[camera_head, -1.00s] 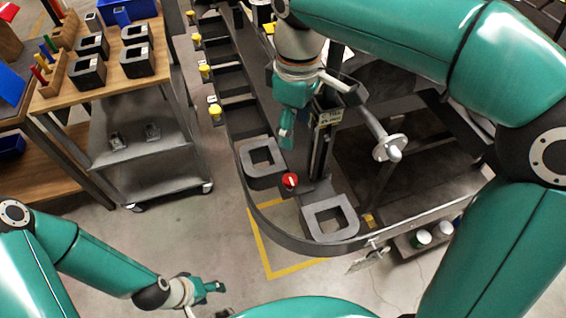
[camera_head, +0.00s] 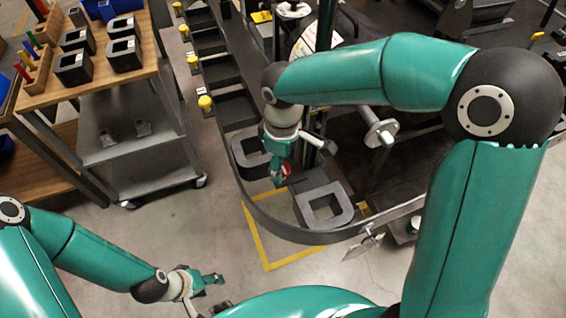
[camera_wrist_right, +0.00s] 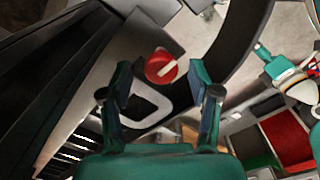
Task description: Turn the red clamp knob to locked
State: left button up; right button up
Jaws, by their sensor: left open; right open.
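The red clamp knob (camera_wrist_right: 161,65) is round with a pale stripe and sits on a grey metal surface. In the right wrist view it shows ahead of and between my two open fingertips, with the stripe slanting up to the right. In the head view only a bit of the red knob (camera_head: 286,169) shows beside my right gripper (camera_head: 278,182), which points down over it. The right gripper is open and empty; I cannot tell whether it touches the knob. My left gripper (camera_head: 213,285) is open and empty, low over the floor, away from the stand.
Grey square frames flank the knob, one at the right (camera_head: 322,205). A curved dark rail (camera_head: 270,228) edges the stand. A spindle with a pale disc (camera_head: 380,133) stands to the right.

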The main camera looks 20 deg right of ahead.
jog(key=shift+f, duration=0.4)
jog(key=shift+c, duration=0.3)
jog(key=c, duration=1.1)
